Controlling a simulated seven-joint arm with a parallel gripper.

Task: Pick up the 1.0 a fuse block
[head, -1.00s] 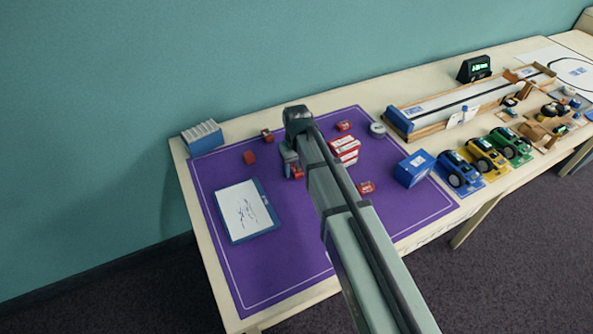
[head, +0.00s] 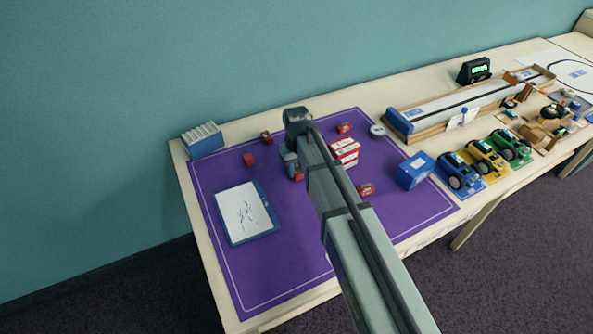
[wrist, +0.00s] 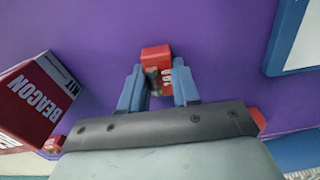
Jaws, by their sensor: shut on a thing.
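My gripper (wrist: 158,82) is shut on a small red block (wrist: 155,52) with a dark part and white lettering on its side. I cannot read the lettering surely, so I cannot tell its rating. The block also shows in the head view (head: 299,175), partly hidden by my gripper (head: 292,168). It is at or close above the purple mat (head: 285,275); I cannot tell whether it touches. Other similar red blocks lie on the mat: one at the left (head: 249,159), one behind it (head: 266,138), one at the back (head: 344,128) and one right of my arm (head: 366,189).
A red-and-white Beacon kit box (wrist: 38,98) stands close to my gripper, also in the head view (head: 346,148). A clipboard (head: 246,212) lies at the left. A blue box (head: 414,170), a white round thing (head: 377,130) and a blue rack (head: 204,140) stand around. The front mat is clear.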

